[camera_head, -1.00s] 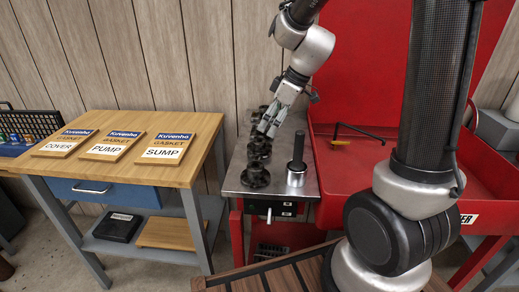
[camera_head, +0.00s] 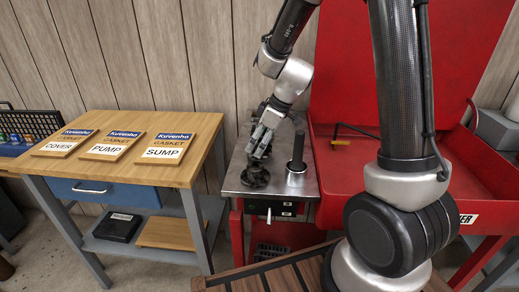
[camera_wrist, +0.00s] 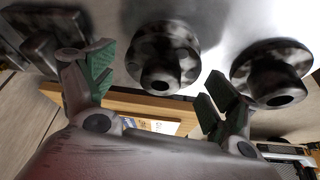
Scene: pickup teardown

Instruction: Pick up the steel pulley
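Several dark, flanged, pulley-like parts stand in a row on a metal cart top. The nearest of these dark pulley-like parts (camera_head: 254,177) is just below my gripper (camera_head: 257,153) in the head view. In the wrist view one dark flanged part (camera_wrist: 163,62) lies ahead between the spread fingers, and a second one (camera_wrist: 271,72) is to the right, beyond the right finger. My gripper (camera_wrist: 155,92) is open with green finger pads, and nothing is between them. I cannot tell which flanged part is the steel pulley. My arm and gripper hide some of the row's far parts.
A red tray bench (camera_head: 340,182) adjoins on the right. A wooden table (camera_head: 95,174) with gasket boards stands left, across a gap.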

